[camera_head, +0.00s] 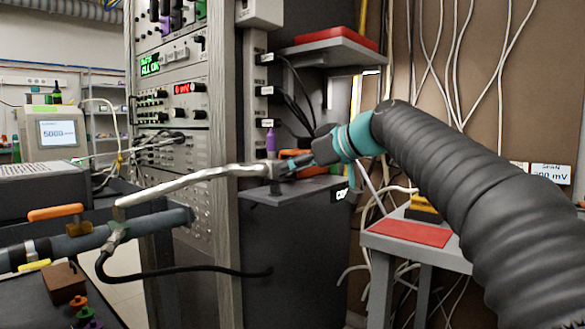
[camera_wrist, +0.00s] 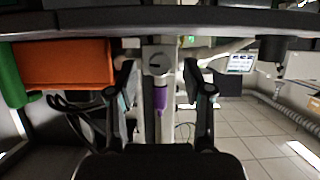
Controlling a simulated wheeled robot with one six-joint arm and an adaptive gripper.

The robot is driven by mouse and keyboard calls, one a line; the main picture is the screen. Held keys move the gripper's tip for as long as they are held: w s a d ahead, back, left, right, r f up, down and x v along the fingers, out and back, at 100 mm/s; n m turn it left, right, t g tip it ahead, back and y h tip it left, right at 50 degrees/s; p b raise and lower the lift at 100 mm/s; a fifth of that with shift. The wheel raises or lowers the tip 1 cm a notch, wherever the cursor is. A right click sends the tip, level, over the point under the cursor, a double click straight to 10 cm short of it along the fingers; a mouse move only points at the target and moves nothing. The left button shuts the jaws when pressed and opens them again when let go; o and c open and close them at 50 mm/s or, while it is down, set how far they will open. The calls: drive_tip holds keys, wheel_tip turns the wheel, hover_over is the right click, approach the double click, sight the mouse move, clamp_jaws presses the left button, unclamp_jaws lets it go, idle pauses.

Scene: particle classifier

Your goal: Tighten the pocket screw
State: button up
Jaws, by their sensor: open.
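My gripper (camera_head: 290,162) reaches in from the right over the dark shelf beside the rack. In the wrist view my gripper (camera_wrist: 165,90) is open, with one dark finger on each side and nothing clasped. Between the fingers, farther off, a pale upright post carries a grey round head with a slot (camera_wrist: 158,63), which looks like a screw. A purple piece (camera_wrist: 160,98) hangs just below it. In the head view a purple piece (camera_head: 271,143) shows near the gripper tip. I cannot tell for certain which part is the pocket screw.
An orange block (camera_wrist: 65,63) and a green piece (camera_wrist: 12,75) lie left in the wrist view. The instrument rack (camera_head: 185,110) stands left of my gripper. A pipe (camera_head: 150,222) crosses in front of it. A red-topped table (camera_head: 405,231) stands lower right.

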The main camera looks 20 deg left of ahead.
drive_tip(key=shift+w+a+f, duration=0.2)
drive_tip(key=shift+a, duration=0.3)
clamp_jaws()
drive_tip(key=shift+d, duration=0.15)
